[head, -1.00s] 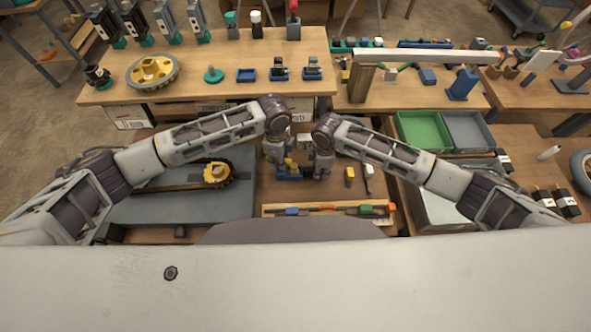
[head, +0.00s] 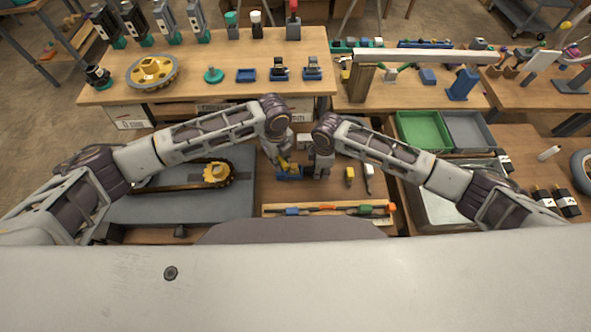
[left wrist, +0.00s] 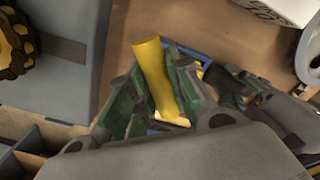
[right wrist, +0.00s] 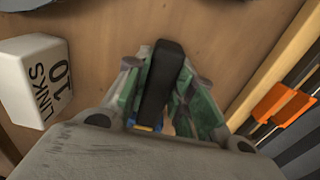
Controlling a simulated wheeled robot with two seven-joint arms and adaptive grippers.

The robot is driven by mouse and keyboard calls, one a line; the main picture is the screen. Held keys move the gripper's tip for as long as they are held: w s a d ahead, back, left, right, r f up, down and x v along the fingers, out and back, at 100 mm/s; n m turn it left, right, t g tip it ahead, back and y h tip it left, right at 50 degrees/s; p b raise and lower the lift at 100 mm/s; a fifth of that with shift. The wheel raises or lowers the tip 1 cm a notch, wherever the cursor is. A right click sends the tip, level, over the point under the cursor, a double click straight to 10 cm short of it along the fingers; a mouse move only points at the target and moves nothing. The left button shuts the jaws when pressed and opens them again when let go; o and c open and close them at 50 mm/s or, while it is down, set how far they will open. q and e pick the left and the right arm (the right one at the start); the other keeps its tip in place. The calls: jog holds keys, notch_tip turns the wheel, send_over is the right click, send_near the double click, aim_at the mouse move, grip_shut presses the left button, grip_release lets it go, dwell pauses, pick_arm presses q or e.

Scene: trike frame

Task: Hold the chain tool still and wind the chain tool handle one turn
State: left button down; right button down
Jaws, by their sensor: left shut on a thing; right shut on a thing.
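The chain tool (head: 291,176) is a small blue piece on the wooden bench mid-front, partly hidden by my grippers. My left gripper (head: 281,163) is shut on a yellow rod, seemingly the chain tool handle (left wrist: 152,70); the rod stands up tilted between green pads in the left wrist view. My right gripper (head: 315,174) is shut on a black upright bar (right wrist: 163,78), seemingly part of the chain tool, with a bit of blue below it in the right wrist view. The grippers face each other closely.
A grey mat (head: 190,208) with a chain and yellow sprocket (head: 216,173) lies left. A white links box (right wrist: 36,82) sits beside the tool. A yellow-handled implement (head: 350,177) lies right; a tool tray (head: 330,215) is in front. Green bin (head: 424,131) further right.

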pick_arm(q)
jog(key=shift+m, duration=2)
jog(key=c, duration=1.2)
grip_release()
jog(key=shift+c, duration=0.2)
jog(key=shift+r, duration=0.15)
jog(key=shift+r, duration=2.35)
jog(key=shift+c, duration=0.4)
